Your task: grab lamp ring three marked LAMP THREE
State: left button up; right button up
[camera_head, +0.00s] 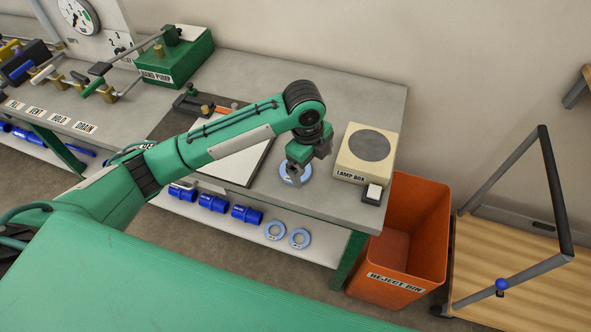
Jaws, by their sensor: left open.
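A pale blue ring (284,173) lies on the grey bench top, partly hidden by my left gripper (296,178). The left gripper is open and points down over this ring; I cannot tell whether the fingers touch it. The markings on the rings are too small to read, so I cannot tell which is LAMP THREE. My right gripper is not in view.
A cream LAMP BOX (352,168) stands right of the gripper. An orange REJECT BIN (391,286) stands beyond the bench's right end. A green HAND PUMP (180,60) stands at the back.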

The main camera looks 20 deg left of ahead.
pick_arm(q)
notch_tip(320, 180, up, 4)
jog(key=m+y, duration=0.2)
send_over(305, 178)
jog(key=w+a, duration=0.2)
jog(key=shift+g, duration=0.3)
jog(key=f+p, duration=0.2)
jog(key=f, duration=0.6)
jog(key=shift+a, duration=0.2)
jog(key=shift+s+f+p, duration=0.1)
jog(key=shift+f+p, duration=0.35)
jog(key=shift+f, duration=0.1)
jog(key=f, duration=0.1)
jog(key=f+p, duration=0.1)
jog(key=f, duration=0.1)
jog(key=shift+s+a+f, duration=0.15)
jog(key=shift+a+f, duration=0.05)
jog(key=shift+f, duration=0.5)
jog(key=shift+c, duration=0.4)
jog(key=c, duration=0.8)
jog(key=shift+r, duration=0.1)
